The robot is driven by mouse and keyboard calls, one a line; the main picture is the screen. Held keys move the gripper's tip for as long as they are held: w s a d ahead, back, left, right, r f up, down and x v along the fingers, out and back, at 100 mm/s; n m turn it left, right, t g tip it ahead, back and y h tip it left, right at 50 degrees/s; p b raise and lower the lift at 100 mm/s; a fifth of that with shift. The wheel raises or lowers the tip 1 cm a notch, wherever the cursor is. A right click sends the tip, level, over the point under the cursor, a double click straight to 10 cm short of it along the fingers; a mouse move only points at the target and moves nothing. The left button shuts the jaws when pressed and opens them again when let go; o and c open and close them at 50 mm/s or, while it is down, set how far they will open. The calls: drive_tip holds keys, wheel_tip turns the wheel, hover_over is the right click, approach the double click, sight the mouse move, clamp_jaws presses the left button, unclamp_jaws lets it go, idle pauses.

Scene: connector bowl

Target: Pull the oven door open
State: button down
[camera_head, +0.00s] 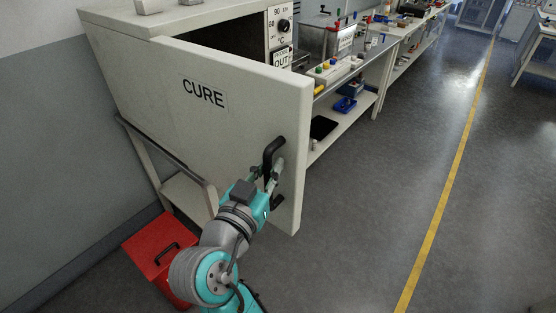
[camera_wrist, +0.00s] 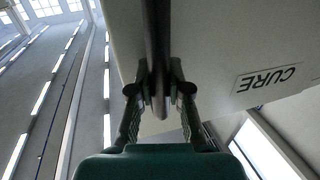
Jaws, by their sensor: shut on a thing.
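The oven door (camera_head: 190,130) is a pale panel marked CURE. It stands swung out from the oven (camera_head: 140,22), and the dark cavity (camera_head: 225,35) shows behind its top edge. The black door handle (camera_head: 273,148) is a bar near the door's right edge. My gripper (camera_head: 268,177) is shut on this handle, partly hiding its middle. In the wrist view the handle (camera_wrist: 157,45) runs between the two fingers of my gripper (camera_wrist: 158,97), and the door (camera_wrist: 220,50) with its CURE label fills the upper right.
A red box (camera_head: 150,247) with a black handle sits on the floor below the door, left of my arm. A workbench (camera_head: 372,48) with several items stands behind. The grey floor (camera_head: 370,200) at right is clear.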

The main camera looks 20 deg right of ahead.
drive_tip(key=shift+s+f, duration=0.1)
drive_tip(key=shift+s, duration=0.1)
drive_tip(key=c, duration=1.1)
unclamp_jaws()
drive_tip(key=shift+s+a, duration=0.2)
drive_tip(key=shift+a, duration=0.05)
drive_tip(key=v, duration=1.1)
drive_tip(key=shift+s, duration=0.25)
